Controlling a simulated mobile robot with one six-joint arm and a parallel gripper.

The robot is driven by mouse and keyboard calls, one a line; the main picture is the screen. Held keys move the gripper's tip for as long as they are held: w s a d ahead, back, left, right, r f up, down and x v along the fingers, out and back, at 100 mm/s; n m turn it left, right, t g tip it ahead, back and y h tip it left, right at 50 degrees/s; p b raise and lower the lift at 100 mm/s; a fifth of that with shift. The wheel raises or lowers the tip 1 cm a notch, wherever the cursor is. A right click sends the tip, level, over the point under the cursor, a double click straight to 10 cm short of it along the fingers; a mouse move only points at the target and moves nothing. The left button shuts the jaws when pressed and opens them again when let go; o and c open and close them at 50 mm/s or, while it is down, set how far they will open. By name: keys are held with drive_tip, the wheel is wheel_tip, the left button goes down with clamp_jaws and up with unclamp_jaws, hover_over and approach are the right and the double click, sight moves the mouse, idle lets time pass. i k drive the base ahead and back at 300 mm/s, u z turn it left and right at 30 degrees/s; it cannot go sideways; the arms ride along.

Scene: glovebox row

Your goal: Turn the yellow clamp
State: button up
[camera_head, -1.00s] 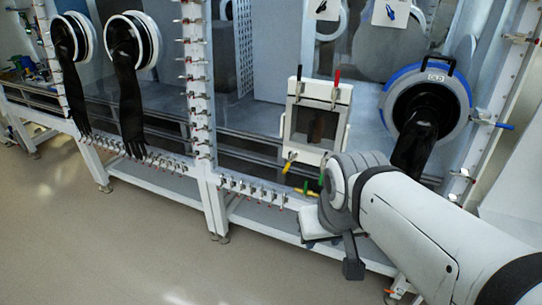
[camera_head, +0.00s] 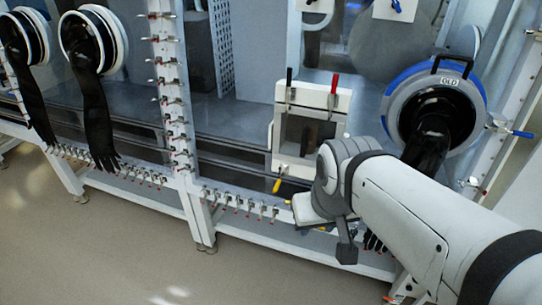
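The yellow clamp (camera_head: 278,184) is at the lower left corner of a white square frame (camera_head: 285,136) on the glovebox front. Its handle hangs down, slightly tilted. A black clamp (camera_head: 289,80) and a red clamp (camera_head: 334,84) stand upright on the frame's top edge. The frame's lower right corner is hidden behind my arm. My white arm comes in from the lower right, and its wrist end is just right of and below the yellow clamp, apart from it in the picture. My gripper's fingertips cannot be made out.
A blue-ringed port (camera_head: 399,107) with a black glove is right of the frame. Two white glove ports (camera_head: 66,35) with hanging black gloves are at left. Rows of small clamps line the white post (camera_head: 172,85) and lower rail. Open floor (camera_head: 110,250) is at lower left.

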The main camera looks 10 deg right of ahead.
sight(279, 181)
drive_tip(key=u, duration=1.5)
drive_tip(key=k, duration=1)
drive_tip(key=z, duration=1.6)
drive_tip(key=i, duration=1)
drive_tip(key=z, duration=0.1)
